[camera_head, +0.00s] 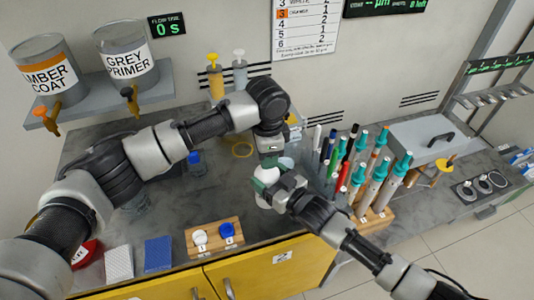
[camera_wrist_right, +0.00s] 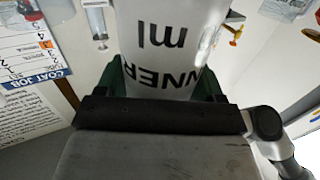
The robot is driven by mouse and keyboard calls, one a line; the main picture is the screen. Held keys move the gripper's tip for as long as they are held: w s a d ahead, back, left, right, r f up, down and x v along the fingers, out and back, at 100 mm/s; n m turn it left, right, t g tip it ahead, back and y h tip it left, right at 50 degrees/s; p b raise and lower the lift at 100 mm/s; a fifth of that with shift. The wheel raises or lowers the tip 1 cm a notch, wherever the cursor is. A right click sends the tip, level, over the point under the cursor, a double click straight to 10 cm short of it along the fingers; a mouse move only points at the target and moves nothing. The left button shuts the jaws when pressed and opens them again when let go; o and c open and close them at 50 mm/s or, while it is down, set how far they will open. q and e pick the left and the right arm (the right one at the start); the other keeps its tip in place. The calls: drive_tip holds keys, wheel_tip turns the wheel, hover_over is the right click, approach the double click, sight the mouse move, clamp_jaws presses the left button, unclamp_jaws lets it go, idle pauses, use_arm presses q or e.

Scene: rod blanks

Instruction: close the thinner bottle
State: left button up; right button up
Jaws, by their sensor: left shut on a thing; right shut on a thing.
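The thinner bottle (camera_head: 265,201) is white and looks upright in the head view, over the counter's middle. My right gripper (camera_head: 272,187) is shut around its body. In the right wrist view the bottle (camera_wrist_right: 165,45) fills the top middle between the green fingers, its lettering upside down. My left gripper (camera_head: 268,160) points down just above and is shut on a white thing (camera_head: 267,173) at the bottle's top. I cannot tell whether this is a cap or the bottle's neck. A wooden block (camera_head: 216,250) holds a white cap-like piece (camera_head: 200,238) and a blue one (camera_head: 227,230).
Several marker-like rods stand in a wooden rack (camera_head: 377,220) to the right. Amber and grey primer tanks (camera_head: 127,55) are on a shelf at upper left. A blue pad (camera_head: 158,253) and a pale pad (camera_head: 119,263) lie at the counter's front left.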

use_arm(q)
drive_tip(key=o, duration=1)
drive_tip(key=shift+r, duration=2.3)
drive_tip(key=shift+c, duration=0.2)
drive_tip(key=shift+r+n, duration=0.7)
drive_tip(key=shift+n, duration=0.2)
wheel_tip(320, 180, up, 2)
drive_tip(key=n, duration=0.3)
drive_tip(key=shift+n, duration=0.4)
